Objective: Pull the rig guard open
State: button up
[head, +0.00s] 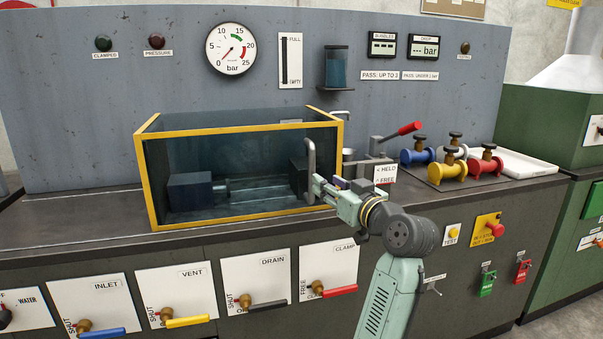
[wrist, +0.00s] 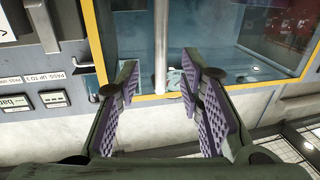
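The rig guard (head: 148,182) is a clear box with a yellow frame on the bench, standing over dark blocks and a shaft. Its yellow frame also shows in the wrist view (wrist: 101,40). A grey upright bar handle (head: 311,160) is at the guard's front right corner. My gripper (head: 320,188) is at the lower part of this handle. In the wrist view the handle (wrist: 160,45) stands between the two spread, purple-padded fingers of my gripper (wrist: 160,75). A gap shows on both sides, and the fingers are not closed on it.
A red-handled lever (head: 405,130) and a HELD/FREE sign (head: 385,174) stand right of the guard. Coloured flanged spools (head: 448,170) and a white tray (head: 515,164) are further right. Valve panels (head: 255,282) line the bench front. Bench top left of the guard is clear.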

jog(key=p, duration=0.2)
send_over(311, 200)
jog(key=w, duration=0.1)
jog(key=shift+c, duration=0.5)
grip_shut()
dwell(0.4)
